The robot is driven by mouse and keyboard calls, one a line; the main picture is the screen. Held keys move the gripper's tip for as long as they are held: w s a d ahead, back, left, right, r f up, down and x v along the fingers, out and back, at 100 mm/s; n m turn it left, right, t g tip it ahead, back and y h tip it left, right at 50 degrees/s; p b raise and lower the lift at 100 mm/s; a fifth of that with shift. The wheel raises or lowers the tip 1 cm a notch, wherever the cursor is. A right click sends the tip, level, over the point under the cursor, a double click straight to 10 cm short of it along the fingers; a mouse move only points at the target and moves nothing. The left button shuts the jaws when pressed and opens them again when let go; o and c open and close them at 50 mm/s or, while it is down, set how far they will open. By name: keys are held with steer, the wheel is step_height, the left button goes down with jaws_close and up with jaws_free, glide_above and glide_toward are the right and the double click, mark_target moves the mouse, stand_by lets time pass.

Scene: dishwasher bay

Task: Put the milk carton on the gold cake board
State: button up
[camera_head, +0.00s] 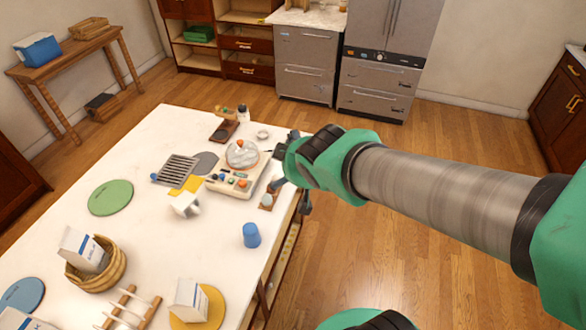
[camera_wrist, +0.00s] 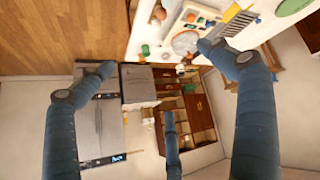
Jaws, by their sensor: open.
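A white and blue milk carton (camera_head: 186,296) stands upright on the round gold cake board (camera_head: 214,306) at the front of the white table in the head view. A second carton (camera_head: 80,248) leans in a wicker basket, and part of a third (camera_head: 18,320) shows at the lower left edge. My gripper (camera_head: 286,170) is by the table's right edge, well away from the gold board. Its fingers are spread and empty, as the wrist view (camera_wrist: 160,80) also shows. The board and cartons cannot be made out in the wrist view.
A blue cup (camera_head: 251,235), a white mug (camera_head: 185,204) and a cream appliance (camera_head: 236,180) with a clear dome stand between gripper and cartons. A wooden rack (camera_head: 128,308) is left of the gold board. Green (camera_head: 110,197) and blue (camera_head: 22,296) round boards lie left. Floor is clear at right.

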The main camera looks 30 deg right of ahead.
steer(key=s+a+r+m+g+y, duration=0.1)
steer(key=s+a+r+m+g, duration=0.1)
steer(key=s+r, duration=0.6)
steer(key=s+a+m, duration=0.1)
steer(key=s+a, duration=0.1)
steer(key=s, duration=0.3)
steer(key=shift+s+a+g+y, duration=0.15)
steer(key=shift+s+g+y, duration=0.15)
steer(key=shift+s, duration=0.1)
step_height(320, 180, down, 7)
steer(key=b, duration=0.7)
steer(key=shift+f+b, duration=0.2)
steer(key=shift+b, duration=0.15)
